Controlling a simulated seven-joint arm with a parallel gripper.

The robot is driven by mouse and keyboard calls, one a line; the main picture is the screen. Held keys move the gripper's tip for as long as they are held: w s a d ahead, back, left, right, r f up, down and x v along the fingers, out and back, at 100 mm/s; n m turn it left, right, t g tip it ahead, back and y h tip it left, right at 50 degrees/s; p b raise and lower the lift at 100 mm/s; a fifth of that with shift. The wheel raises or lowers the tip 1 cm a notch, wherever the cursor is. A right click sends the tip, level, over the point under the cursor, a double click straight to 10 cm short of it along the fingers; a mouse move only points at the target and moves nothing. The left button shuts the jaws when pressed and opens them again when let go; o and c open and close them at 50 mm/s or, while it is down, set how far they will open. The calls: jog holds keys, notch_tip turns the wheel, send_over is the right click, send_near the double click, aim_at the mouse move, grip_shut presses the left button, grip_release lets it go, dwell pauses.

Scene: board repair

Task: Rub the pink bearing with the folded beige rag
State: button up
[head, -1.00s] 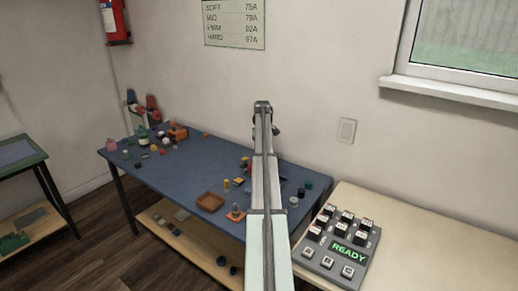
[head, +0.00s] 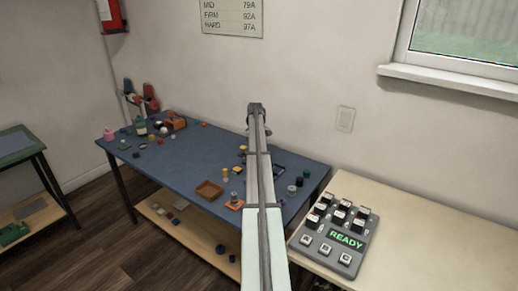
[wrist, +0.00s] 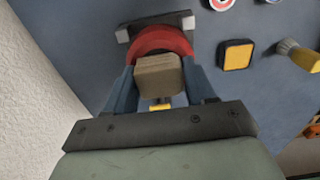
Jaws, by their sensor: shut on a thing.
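In the wrist view my gripper (wrist: 160,88) is shut on a beige block-like folded rag (wrist: 158,75), held between its bluish fingers. Just beyond the rag is a red, ring-shaped thing (wrist: 160,40), partly hidden by the rag. A grey bar with pale ends (wrist: 188,21) lies behind it. I cannot tell whether the red ring is the pink bearing, or whether the rag touches it. A bit of yellow (wrist: 160,104) shows under the rag.
The blue table (head: 165,175) holds a brown tray (head: 208,190), a pink thing (head: 108,134) at far left and several small parts. In the wrist view a yellow-orange square (wrist: 237,54) and a brush-like thing (wrist: 298,56) lie right. A keypad (head: 335,228) stands on the right counter.

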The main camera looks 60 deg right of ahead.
jog(key=w, duration=0.3)
jog(key=shift+w, duration=0.2)
jog(key=shift+s, duration=3.1)
notch_tip(320, 180, up, 8)
jog(key=shift+w, duration=0.15)
